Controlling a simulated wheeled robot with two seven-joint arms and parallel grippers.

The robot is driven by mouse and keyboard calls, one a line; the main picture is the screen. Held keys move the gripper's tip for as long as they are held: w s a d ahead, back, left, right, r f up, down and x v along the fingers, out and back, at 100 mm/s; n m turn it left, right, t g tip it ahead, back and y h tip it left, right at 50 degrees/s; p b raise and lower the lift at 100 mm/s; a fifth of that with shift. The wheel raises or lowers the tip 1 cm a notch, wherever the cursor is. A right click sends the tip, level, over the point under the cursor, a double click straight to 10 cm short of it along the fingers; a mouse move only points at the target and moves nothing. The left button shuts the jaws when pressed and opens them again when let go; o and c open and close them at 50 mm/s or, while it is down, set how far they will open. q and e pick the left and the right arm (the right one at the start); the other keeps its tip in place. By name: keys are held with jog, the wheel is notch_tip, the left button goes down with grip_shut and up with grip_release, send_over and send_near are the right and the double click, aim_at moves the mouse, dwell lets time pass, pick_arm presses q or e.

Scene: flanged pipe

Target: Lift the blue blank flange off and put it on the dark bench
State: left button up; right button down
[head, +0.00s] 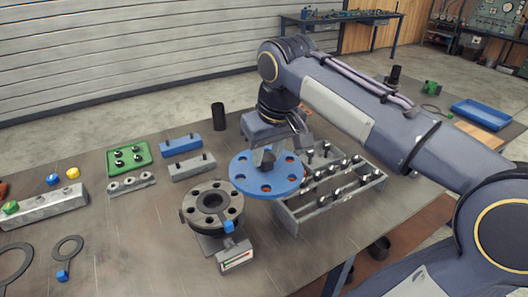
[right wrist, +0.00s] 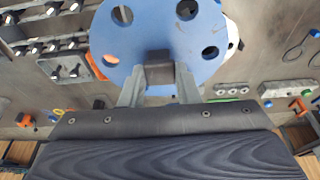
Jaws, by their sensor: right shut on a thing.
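The blue blank flange (head: 250,183) is a round disc with several bolt holes. My right gripper (head: 265,158) is shut on the dark block at its middle and holds it up, to the right of the grey pipe flange (head: 190,212). The pipe flange's open bore and bolt holes show. In the right wrist view the blue flange (right wrist: 125,35) sits beyond the fingers, with the dark block (right wrist: 159,70) between them. The dark bench (head: 130,240) lies below. My left gripper is not in view.
A grey rack (head: 290,217) with several bolts stands right of the held flange. A green tray (head: 128,158), a blue block (head: 181,145) and a black cylinder (head: 218,116) stand behind. Ring gaskets (head: 68,245) lie at left. The front left-middle of the bench is clear.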

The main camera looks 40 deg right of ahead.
aim_at(267, 157)
jog(key=shift+r, duration=0.2)
jog(key=shift+r+p, duration=2.4)
jog(key=shift+f, duration=0.1)
